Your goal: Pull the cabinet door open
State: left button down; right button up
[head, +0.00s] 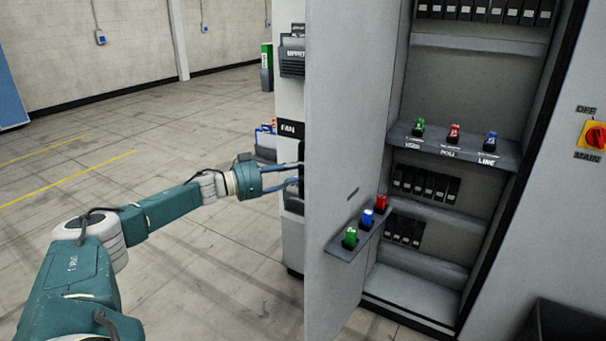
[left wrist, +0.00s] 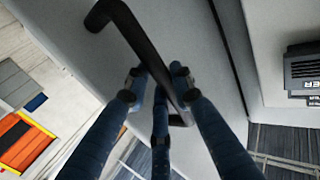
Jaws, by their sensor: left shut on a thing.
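The grey cabinet door (head: 345,110) stands swung out to the left in the head view, with the cabinet's inside (head: 475,85) open to sight. My left gripper (head: 297,178) reaches from the left to the outer side of the door; its fingertips are partly hidden by the door edge. In the left wrist view, a dark bar handle (left wrist: 133,36) is fixed to the door's grey face and runs between the blue fingers of my left gripper (left wrist: 157,82), which are shut on it. My right gripper is in neither view.
A small shelf (head: 340,246) with green, blue and red parts sticks out from the door's inner face. Shelves (head: 455,150) inside hold coloured and black modules. A panel labelled FAN (head: 291,129) stands behind the door. The tiled floor (head: 150,180) at left is clear.

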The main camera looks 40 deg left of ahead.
pick_arm(q)
jog(key=shift+r, duration=0.15)
jog(key=c, duration=1.9)
grip_release()
jog(key=o, duration=0.4)
jog(key=shift+w, duration=0.1)
jog(key=shift+c, duration=0.2)
jog(key=shift+w+d, duration=0.1)
jog(key=shift+s+a+f, duration=0.25)
jog(key=shift+s, duration=0.25)
jog(key=v, duration=1.1)
jog(key=shift+w+r, duration=0.1)
